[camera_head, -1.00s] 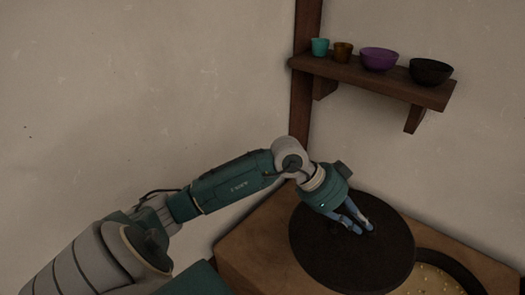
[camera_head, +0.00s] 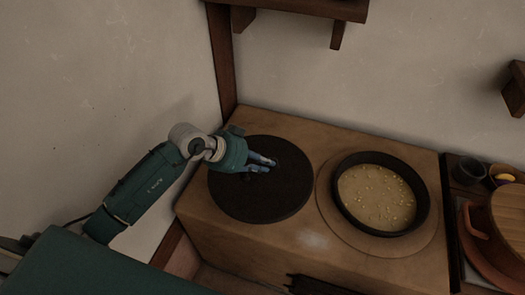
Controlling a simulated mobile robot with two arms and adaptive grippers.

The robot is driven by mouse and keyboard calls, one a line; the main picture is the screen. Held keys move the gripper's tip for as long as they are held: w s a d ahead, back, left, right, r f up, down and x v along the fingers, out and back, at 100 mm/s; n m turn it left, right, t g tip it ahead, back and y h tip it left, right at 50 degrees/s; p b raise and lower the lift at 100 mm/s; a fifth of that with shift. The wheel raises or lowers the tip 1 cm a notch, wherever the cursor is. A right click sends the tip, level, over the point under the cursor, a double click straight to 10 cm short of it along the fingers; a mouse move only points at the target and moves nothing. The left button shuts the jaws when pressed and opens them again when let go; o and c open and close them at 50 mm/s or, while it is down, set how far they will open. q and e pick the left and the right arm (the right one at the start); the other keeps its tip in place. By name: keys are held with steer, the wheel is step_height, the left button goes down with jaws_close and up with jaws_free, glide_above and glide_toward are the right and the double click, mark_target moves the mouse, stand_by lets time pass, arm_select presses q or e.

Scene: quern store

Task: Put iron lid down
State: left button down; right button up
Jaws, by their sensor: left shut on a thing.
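The iron lid (camera_head: 268,200) is a flat, dark round disc at the left end of the brown stove top. Its edge looks level and close to the surface; I cannot tell whether it touches. My left gripper (camera_head: 266,163) reaches in from the left and is shut on the lid near its middle, where the handle is mostly hidden by the fingers. My right gripper is not in view.
A dark pan (camera_head: 378,197) of pale, lumpy food sits to the right of the lid on the stove top (camera_head: 300,130). A wooden-lidded pot (camera_head: 503,225) and a dark cup (camera_head: 467,171) stand at the far right. A wall shelf (camera_head: 320,8) is above.

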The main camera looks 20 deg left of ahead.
mark_target(264, 174)
arm_select(q)
step_height(264, 174, down, 5)
steer(key=shift+w+r, duration=0.15)
steer(key=shift+r, duration=0.05)
steer(key=shift+f, duration=0.65)
step_height(264, 174, down, 4)
steer(key=shift+f+b, duration=0.1)
steer(key=shift+b, duration=0.35)
steer(key=shift+f, duration=0.1)
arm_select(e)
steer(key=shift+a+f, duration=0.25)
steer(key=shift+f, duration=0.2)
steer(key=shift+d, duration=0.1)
arm_select(q)
steer(key=c, duration=1.9)
jaws_free()
steer(key=shift+f, duration=0.35)
steer(key=shift+o, duration=0.9)
steer(key=shift+s, duration=0.2)
